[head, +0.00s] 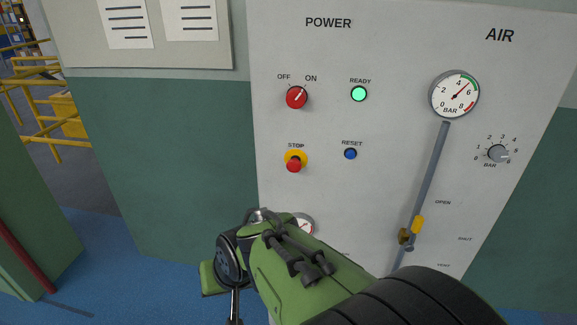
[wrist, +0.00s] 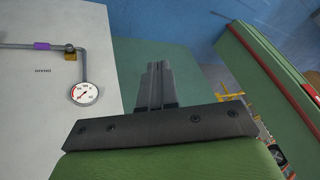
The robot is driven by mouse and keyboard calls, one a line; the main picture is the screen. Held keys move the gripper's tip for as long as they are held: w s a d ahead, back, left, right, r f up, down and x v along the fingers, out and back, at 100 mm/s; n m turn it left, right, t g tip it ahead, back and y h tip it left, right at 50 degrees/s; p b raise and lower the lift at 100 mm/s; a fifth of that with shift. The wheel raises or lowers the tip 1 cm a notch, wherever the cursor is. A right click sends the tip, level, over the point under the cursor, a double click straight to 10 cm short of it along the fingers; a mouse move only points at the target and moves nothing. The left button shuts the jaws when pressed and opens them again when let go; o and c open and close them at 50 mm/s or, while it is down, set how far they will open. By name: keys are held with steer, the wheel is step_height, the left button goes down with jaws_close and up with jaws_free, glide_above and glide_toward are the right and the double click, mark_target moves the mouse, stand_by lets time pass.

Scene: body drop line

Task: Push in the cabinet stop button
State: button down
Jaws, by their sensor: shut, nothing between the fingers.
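The stop button is a red mushroom head (head: 293,165) on a yellow collar, under the word STOP on the pale cabinet panel (head: 390,60) in the head view. Whether it is pushed in I cannot tell for sure; the red head stands out from the collar. It is not seen in the wrist view. My gripper (wrist: 156,68) shows in the wrist view with its two dark fingers together and nothing between them. It points at the green wall beside the cabinet's edge. In the head view my green arm is below the stop button, and the fingers are hidden.
A red switch (head: 297,97) points toward ON, beside a lit green READY lamp (head: 359,94). A blue RESET button (head: 350,154) is right of the stop. A pressure gauge (head: 454,94), grey knob (head: 498,153) and yellow valve handle (head: 417,225) are farther right. A small gauge (wrist: 84,93) sits low on the cabinet.

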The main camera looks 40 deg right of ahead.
mark_target(295, 163)
steer(key=w+d+f+m+t+y, duration=0.3)
steer(key=w+d+f+m+t, duration=0.15)
steer(key=w+d+m, duration=0.45)
steer(key=d+r+m+t+h, duration=0.2)
steer(key=d+r+m+t, duration=0.1)
steer(key=d+m, duration=0.4)
steer(key=d+r+m+t+h+p, duration=0.1)
steer(key=d+r+m+t+h, duration=0.2)
steer(key=d+m, duration=0.4)
steer(key=shift+d+r+t+h, duration=0.35)
steer(key=shift+d+t, duration=0.2)
steer(key=shift+d, duration=0.6)
steer(key=w+d+p, duration=0.2)
steer(key=w+d, duration=0.3)
steer(key=d, duration=0.2)
steer(key=shift+w+p, duration=0.25)
steer(key=shift+p, duration=0.05)
